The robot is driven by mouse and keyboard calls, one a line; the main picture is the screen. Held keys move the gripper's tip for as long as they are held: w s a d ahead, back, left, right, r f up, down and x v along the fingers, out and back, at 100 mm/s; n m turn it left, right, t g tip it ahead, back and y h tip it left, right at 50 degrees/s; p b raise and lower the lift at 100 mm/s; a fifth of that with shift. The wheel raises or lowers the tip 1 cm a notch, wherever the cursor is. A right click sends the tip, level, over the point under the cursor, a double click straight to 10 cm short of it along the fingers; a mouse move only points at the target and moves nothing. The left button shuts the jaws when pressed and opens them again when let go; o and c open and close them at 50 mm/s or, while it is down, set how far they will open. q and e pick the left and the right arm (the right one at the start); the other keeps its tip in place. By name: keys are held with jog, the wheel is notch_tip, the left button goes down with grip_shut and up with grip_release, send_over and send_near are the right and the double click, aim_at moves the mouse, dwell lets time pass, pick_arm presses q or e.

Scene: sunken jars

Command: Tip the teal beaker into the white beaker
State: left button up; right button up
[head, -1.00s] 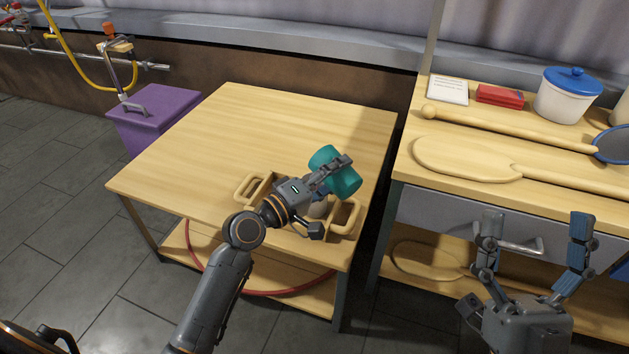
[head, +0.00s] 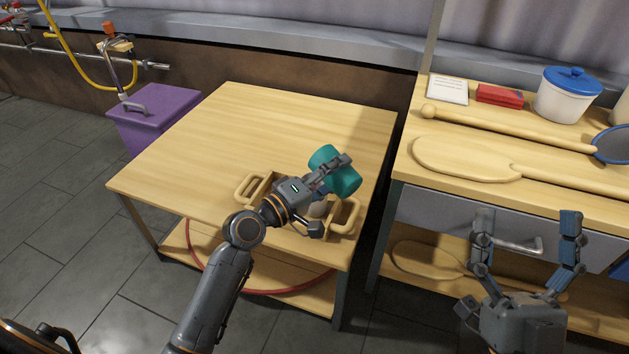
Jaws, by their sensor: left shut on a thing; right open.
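The teal beaker (head: 342,177) is held tilted above the wooden tray (head: 340,228) near the front right of the wooden table. My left gripper (head: 338,170) is shut on it. Below it, a pale grey-white thing (head: 318,208) shows partly in the tray; it may be the white beaker, but my gripper hides most of it. I cannot see the beaker's mouth or any contents. My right gripper (head: 527,245) is open and empty, in front of the right bench's drawer.
The table's back and left (head: 240,130) are clear. The right bench holds a large wooden paddle (head: 465,160), a rolling-pin-like stick (head: 510,130), a red packet (head: 499,95) and a white pot with blue lid (head: 566,95). A purple bin (head: 160,118) stands left of the table.

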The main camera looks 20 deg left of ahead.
pick_arm(q)
jog(key=shift+r, duration=0.1)
pick_arm(e)
jog(key=shift+w+f+g+h, duration=0.3)
jog(key=shift+w+f+g, duration=0.1)
jog(key=shift+w+f, duration=0.15)
pick_arm(q)
jog(key=shift+n+p, duration=0.3)
jog(key=shift+p, duration=0.1)
pick_arm(e)
jog(key=shift+w+a+f+g, duration=0.15)
jog(key=shift+w+f+g, duration=0.35)
jog(key=shift+f+g, duration=0.15)
pick_arm(q)
jog(key=shift+r, duration=0.1)
pick_arm(e)
jog(key=shift+w+f+g+h, duration=0.3)
jog(key=shift+w+f+g, duration=0.05)
jog(key=shift+w+f, duration=0.1)
pick_arm(q)
jog(key=shift+w, duration=0.1)
pick_arm(e)
jog(key=shift+w+f, duration=0.1)
jog(key=shift+f, duration=0.1)
